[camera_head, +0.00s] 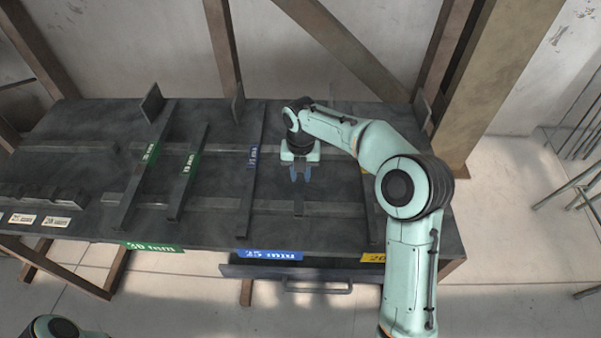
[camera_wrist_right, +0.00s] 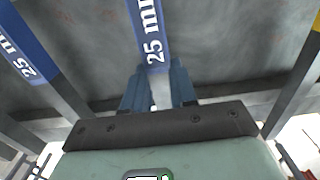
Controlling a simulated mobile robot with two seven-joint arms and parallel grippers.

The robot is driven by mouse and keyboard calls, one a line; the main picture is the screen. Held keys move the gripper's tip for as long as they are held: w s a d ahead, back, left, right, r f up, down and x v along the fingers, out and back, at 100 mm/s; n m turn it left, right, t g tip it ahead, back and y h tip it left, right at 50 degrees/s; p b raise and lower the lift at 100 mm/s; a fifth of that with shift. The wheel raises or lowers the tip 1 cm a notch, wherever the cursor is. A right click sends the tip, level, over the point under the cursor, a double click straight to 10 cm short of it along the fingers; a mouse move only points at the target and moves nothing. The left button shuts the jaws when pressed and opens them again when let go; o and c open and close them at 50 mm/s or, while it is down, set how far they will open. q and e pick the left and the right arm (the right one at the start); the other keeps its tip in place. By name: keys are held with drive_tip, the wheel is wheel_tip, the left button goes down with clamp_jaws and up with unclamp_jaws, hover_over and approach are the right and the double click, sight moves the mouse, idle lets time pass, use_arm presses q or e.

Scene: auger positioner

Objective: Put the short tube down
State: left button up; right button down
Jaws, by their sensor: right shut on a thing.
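My right gripper (camera_head: 300,174) is over the middle right of the dark table and points down at it. It is shut on the short tube (camera_wrist_right: 149,28), a grey square tube with a blue 25 mm label, which sits between the blue fingers (camera_wrist_right: 158,92) in the right wrist view. In the head view the near end of the short tube (camera_head: 303,200) shows below the fingers, and the rest is hidden by the gripper. I cannot tell whether it touches the table's rails. My left gripper is out of view.
A longer blue-labelled tube (camera_head: 248,185) lies to the left of the gripper, with green-labelled tubes (camera_head: 146,170) (camera_head: 187,178) farther left. The table (camera_head: 80,140) has raised cross rails (camera_head: 215,204). A drawer (camera_head: 315,272) is under the front edge.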

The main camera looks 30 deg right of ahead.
drive_tip(key=c, duration=0.9)
unclamp_jaws()
drive_tip(key=shift+f, duration=0.1)
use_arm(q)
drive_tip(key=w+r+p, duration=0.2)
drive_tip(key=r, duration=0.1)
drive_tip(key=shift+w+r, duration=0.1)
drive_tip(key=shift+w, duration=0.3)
use_arm(e)
wheel_tip(320, 180, up, 12)
